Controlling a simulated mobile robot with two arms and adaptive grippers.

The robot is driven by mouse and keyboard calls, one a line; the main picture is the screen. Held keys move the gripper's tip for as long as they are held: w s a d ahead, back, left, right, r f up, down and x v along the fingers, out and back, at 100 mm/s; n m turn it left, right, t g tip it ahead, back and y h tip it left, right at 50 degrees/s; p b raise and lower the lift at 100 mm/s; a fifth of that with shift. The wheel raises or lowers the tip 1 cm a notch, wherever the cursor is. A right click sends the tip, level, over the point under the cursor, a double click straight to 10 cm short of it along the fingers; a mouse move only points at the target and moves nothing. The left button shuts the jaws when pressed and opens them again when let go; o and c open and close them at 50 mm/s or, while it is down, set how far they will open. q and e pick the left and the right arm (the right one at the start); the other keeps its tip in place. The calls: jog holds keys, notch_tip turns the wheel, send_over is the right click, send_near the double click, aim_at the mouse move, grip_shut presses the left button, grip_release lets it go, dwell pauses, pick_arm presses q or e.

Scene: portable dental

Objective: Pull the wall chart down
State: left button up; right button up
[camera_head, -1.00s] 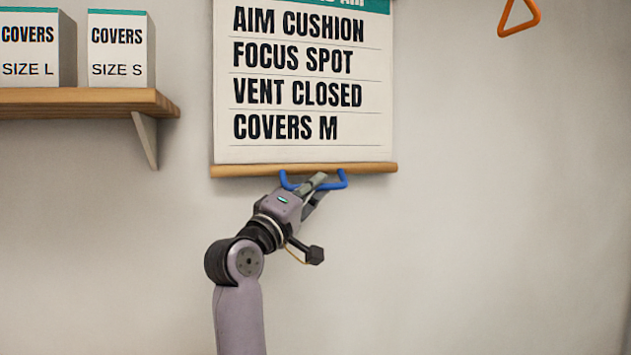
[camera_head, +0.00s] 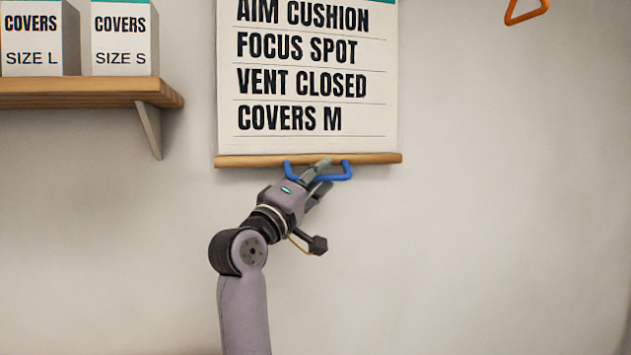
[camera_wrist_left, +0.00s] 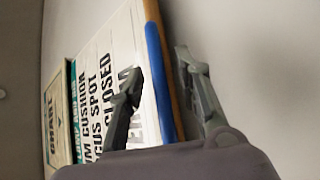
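The wall chart (camera_head: 300,145) hangs on the wall in the head view, white with black lines of text. A wooden rod (camera_head: 240,161) runs along its bottom edge, and a blue pull handle (camera_head: 347,170) hangs below the rod. My left gripper (camera_head: 322,174) is at the handle, reaching up from below left. In the left wrist view, the two fingers of my left gripper (camera_wrist_left: 159,68) stand apart, one on each side of the blue handle (camera_wrist_left: 157,82), with the chart (camera_wrist_left: 112,38) behind. Whether a finger touches the handle is unclear. My right gripper is not in view.
A wooden shelf (camera_head: 85,93) with a bracket holds two covers boxes, size L (camera_head: 32,45) and size S (camera_head: 121,45), left of the chart. An orange triangular handle (camera_head: 528,14) hangs at upper right. The wall right of and below the chart is bare.

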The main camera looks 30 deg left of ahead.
pick_arm(q)
jog(key=v, duration=1.2)
